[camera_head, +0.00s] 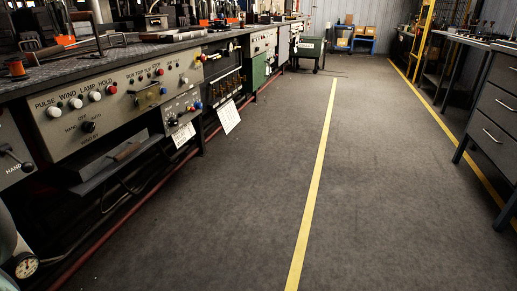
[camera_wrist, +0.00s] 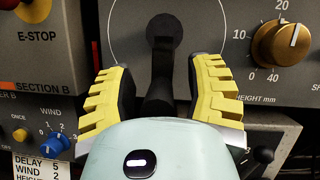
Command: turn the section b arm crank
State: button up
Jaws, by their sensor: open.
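My gripper (camera_wrist: 162,80) is open, with one yellow ridged finger on each side of the crank arm. A gap shows between the arm and each finger, so the fingers do not appear to touch it. My gripper is not in the head view.
In the wrist view, a brass height knob (camera_wrist: 283,44) is at right, a red E-stop (camera_wrist: 35,8) at upper left and a blue wind knob (camera_wrist: 57,143) at lower left. In the head view, a long control bench (camera_head: 110,100) lines the left; the floor (camera_head: 250,190) is clear.

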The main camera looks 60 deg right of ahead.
jog(key=shift+s, duration=0.1)
grip_shut()
dwell(0.4)
jog(key=shift+f, duration=0.1)
